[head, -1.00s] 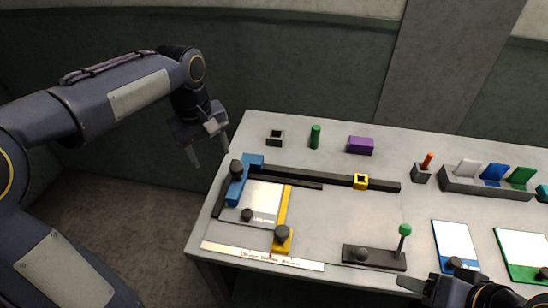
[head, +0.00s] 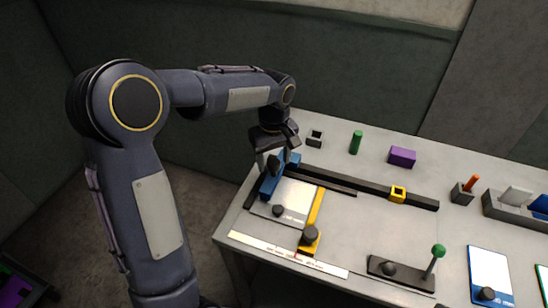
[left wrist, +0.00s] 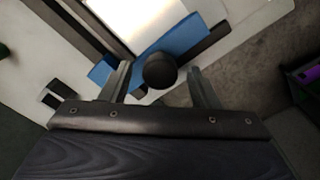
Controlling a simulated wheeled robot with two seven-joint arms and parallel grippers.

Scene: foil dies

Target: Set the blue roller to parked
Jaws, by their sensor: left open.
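The blue roller (head: 269,185) is a blue bar with a dark round knob (head: 273,163) at the left end of the table, beside a white sheet on a flat plate (head: 297,197). My left gripper (head: 274,160) is open, pointing down at the roller's knob. In the left wrist view the knob (left wrist: 160,70) shows between the two open fingers, with clear gaps on both sides, and the blue bar (left wrist: 178,42) runs behind it. I cannot tell how far down the fingers reach. My right gripper is out of view.
A dark rail with a yellow slider (head: 397,193) runs behind the sheet. A yellow bar with a dark knob (head: 311,235) borders it on the right. The front strip (head: 290,256) bears unreadable lettering.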

